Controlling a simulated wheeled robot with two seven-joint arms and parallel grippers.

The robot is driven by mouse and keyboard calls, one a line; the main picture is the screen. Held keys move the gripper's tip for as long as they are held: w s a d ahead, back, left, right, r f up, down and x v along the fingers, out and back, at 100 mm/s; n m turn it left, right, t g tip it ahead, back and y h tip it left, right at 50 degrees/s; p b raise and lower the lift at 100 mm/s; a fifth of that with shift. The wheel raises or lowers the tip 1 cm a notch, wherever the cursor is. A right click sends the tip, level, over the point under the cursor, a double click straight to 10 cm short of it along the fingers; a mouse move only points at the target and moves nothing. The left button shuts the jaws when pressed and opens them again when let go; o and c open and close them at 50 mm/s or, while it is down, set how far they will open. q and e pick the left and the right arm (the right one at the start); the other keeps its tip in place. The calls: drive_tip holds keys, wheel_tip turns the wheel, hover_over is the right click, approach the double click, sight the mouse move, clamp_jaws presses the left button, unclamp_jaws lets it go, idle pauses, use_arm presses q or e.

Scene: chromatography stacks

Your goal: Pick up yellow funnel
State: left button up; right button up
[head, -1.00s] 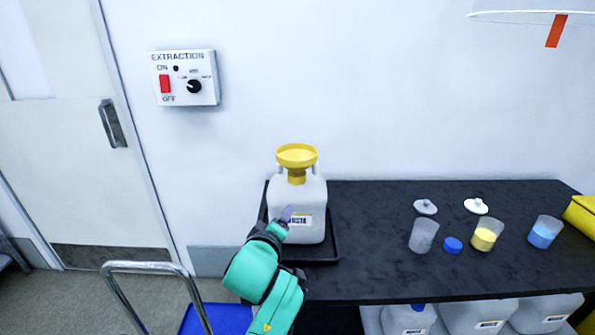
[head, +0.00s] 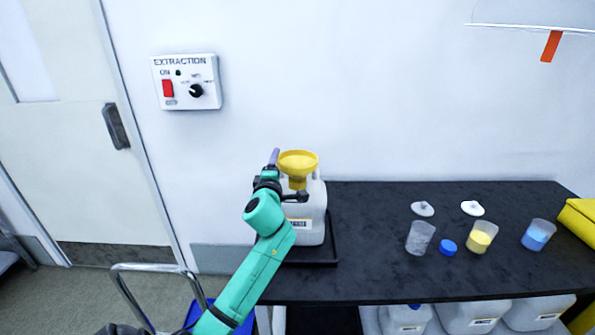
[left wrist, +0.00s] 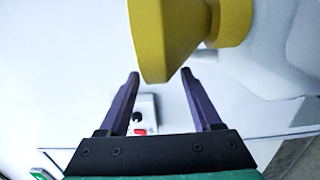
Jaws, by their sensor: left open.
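The yellow funnel (head: 298,163) sits upright in the mouth of a white waste jug (head: 308,215) on the black bench. My left gripper (head: 274,157) is raised at the left side of the funnel. In the left wrist view my left gripper (left wrist: 160,82) is open, with its two purple fingers apart. The wide yellow funnel rim (left wrist: 160,40) lies just beyond and between the fingertips, and I cannot tell if they touch it. The funnel's neck and part of the white jug (left wrist: 275,50) show to the right. My right gripper is not in view.
The jug stands in a black tray (head: 328,250). Cups of grey, yellow and blue (head: 538,234) contents, lids and a blue cap (head: 448,247) stand to the right. An extraction switch box (head: 186,81) is on the wall. A trolley handle (head: 150,267) is at lower left.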

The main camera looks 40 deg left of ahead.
use_arm(q)
drive_tip(key=shift+w+a+f, duration=0.1)
drive_tip(key=shift+w+a, duration=0.35)
drive_tip(key=shift+w, duration=0.15)
drive_tip(key=shift+d, duration=0.15)
drive_tip(key=shift+c, duration=1.2)
drive_tip(key=shift+s, duration=0.1)
clamp_jaws()
wheel_tip(320, 180, up, 23)
drive_tip(key=p, duration=0.2)
